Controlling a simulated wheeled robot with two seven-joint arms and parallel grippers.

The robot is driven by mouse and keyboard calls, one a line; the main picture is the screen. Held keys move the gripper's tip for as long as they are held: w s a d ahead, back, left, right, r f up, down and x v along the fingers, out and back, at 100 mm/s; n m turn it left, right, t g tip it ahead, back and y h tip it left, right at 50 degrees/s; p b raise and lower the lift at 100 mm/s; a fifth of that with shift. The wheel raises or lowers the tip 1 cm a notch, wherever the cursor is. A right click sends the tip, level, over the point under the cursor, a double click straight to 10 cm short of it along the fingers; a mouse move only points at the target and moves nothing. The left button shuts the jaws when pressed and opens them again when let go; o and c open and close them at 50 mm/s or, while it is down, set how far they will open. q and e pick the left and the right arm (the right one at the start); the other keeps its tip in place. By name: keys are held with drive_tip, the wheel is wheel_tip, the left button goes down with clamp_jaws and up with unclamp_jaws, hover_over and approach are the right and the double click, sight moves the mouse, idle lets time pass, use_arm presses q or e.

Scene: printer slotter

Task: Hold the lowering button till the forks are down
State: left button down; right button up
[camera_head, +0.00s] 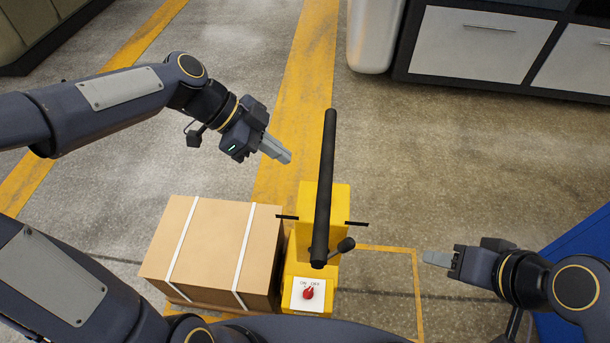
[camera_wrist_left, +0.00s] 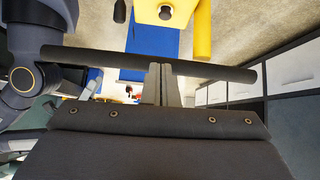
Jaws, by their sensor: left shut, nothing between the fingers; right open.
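A yellow lift truck (camera_head: 325,200) stands low in the middle of the head view, with a long black handle bar (camera_head: 325,180) and a red ON/OFF knob (camera_head: 308,293). A black-knobbed lever (camera_head: 346,245) sticks out beside the bar. I cannot make out the forks or tell which part is the lowering button. In the left wrist view, a dark round spot (camera_wrist_left: 165,12) shows on a yellow face. My left gripper (camera_head: 287,157) is shut and empty, left of the bar; its fingers (camera_wrist_left: 160,85) appear in front of the bar (camera_wrist_left: 100,55). My right gripper (camera_head: 430,258) is open and empty, right of the truck.
A strapped cardboard box (camera_head: 215,245) stands close against the truck's left side. Grey and white cabinets (camera_head: 480,45) and a white rounded object (camera_head: 375,35) stand at the back. A blue surface (camera_head: 585,250) lies at the far right. The floor between is clear.

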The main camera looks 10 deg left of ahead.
use_arm(q)
drive_tip(key=shift+w+d+f+m, duration=0.1)
drive_tip(key=shift+w+d+m, duration=0.05)
drive_tip(key=shift+w+m, duration=0.3)
drive_tip(key=x, duration=0.9)
drive_tip(key=shift+s+d+p, duration=0.15)
drive_tip(key=shift+s+p, duration=0.05)
drive_tip(key=shift+p, duration=0.1)
drive_tip(key=f, duration=0.3)
drive_tip(key=shift+d+f, duration=0.25)
drive_tip(key=shift+f, duration=0.55)
